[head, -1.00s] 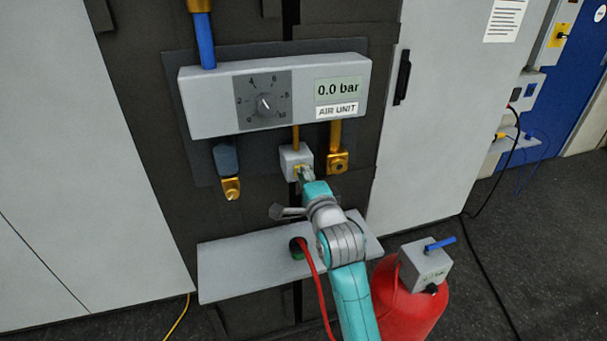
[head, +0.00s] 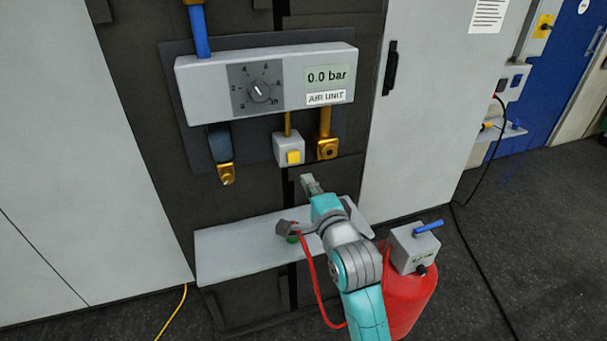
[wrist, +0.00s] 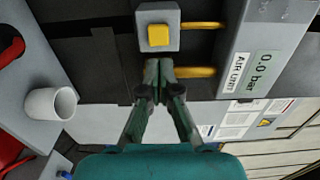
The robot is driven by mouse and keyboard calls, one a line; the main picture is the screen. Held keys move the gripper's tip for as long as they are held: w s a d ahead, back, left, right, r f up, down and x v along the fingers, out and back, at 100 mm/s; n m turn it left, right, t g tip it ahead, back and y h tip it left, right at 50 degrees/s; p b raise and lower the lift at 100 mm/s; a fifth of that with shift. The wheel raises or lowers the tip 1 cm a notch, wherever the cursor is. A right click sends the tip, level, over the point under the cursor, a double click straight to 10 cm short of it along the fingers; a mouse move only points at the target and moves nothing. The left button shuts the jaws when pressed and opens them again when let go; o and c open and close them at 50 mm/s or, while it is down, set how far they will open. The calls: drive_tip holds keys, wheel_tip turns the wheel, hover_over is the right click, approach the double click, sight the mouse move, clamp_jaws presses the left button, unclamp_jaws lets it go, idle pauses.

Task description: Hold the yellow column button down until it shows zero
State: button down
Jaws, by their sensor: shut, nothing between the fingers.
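The yellow button (head: 293,157) sits on the front of a small grey box (head: 284,146) under the air unit (head: 205,104). In the wrist view the yellow button (wrist: 158,35) is uncovered, with nothing touching it. The air unit's display (head: 327,79) reads 0.0 bar, and the same reading shows in the wrist view (wrist: 262,76). My gripper (head: 308,181) is below and slightly right of the button, apart from it. In the wrist view my gripper (wrist: 158,70) has its fingertips together, with nothing held.
Two brass fittings (head: 327,148) (head: 227,173) hang under the unit, either side of the button box. A grey shelf (head: 225,245) juts out below. A red tank (head: 405,300) with a blue-handled valve (head: 428,227) stands at right.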

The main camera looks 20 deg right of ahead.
drive_tip(key=shift+s, duration=1.85)
drive_tip(key=s+f+n+g, duration=0.2)
drive_tip(key=s+f+n, duration=0.6)
drive_tip(key=s+f, duration=1.1)
drive_tip(key=s+a+n+g, duration=0.1)
drive_tip(key=s+n, duration=0.9)
drive_tip(key=s, duration=1.7)
